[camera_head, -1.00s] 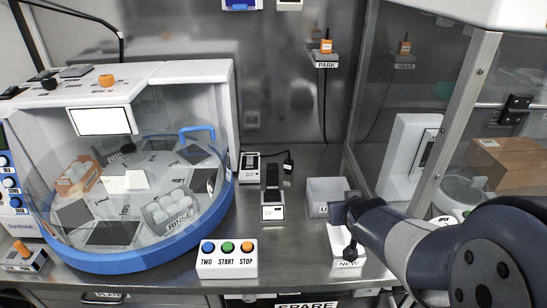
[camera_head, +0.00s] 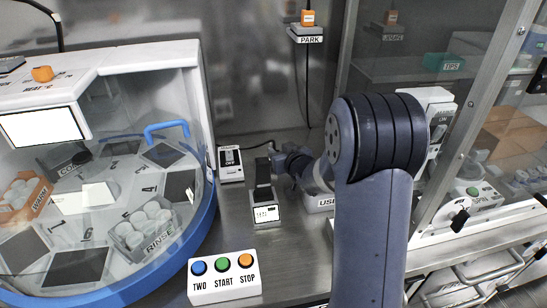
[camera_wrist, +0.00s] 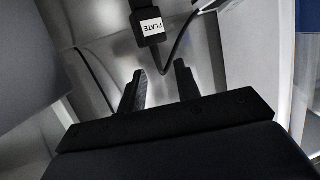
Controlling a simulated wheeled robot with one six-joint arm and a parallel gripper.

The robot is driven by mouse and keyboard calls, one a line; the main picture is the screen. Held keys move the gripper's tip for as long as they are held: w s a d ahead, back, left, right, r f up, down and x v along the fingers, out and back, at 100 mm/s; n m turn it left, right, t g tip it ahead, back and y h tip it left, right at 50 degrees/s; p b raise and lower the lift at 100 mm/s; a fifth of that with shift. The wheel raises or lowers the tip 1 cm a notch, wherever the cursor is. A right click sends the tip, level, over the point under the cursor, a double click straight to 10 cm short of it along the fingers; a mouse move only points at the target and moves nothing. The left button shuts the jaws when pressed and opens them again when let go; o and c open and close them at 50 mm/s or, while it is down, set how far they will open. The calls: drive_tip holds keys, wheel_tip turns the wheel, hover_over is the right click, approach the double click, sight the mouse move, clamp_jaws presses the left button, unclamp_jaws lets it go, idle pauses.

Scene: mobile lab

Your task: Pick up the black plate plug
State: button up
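The black plate plug (camera_wrist: 152,27) shows in the wrist view at the top, with a white PLATE label and a black cable curling from it to the right. My gripper (camera_wrist: 160,70) is open and empty in the wrist view. Its two dark fingers point up the picture, with their tips just short of the plug and apart from it. In the head view my arm reaches forward and my gripper is small beside the black-topped device (camera_head: 265,205). I cannot make out the plug there.
A white switch box (camera_head: 231,164) stands behind the device at left. A bin marked USED (camera_head: 322,203) sits close to my wrist on the right. The button box (camera_head: 224,278) is in front. The round glass-covered machine (camera_head: 150,285) fills the left. A PARK holder (camera_head: 307,36) is on the back wall.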

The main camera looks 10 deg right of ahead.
sight(274, 145)
drive_tip(key=shift+x, duration=2.65)
drive_tip(key=shift+d, duration=0.1)
clamp_jaws()
drive_tip(key=shift+r, duration=0.1)
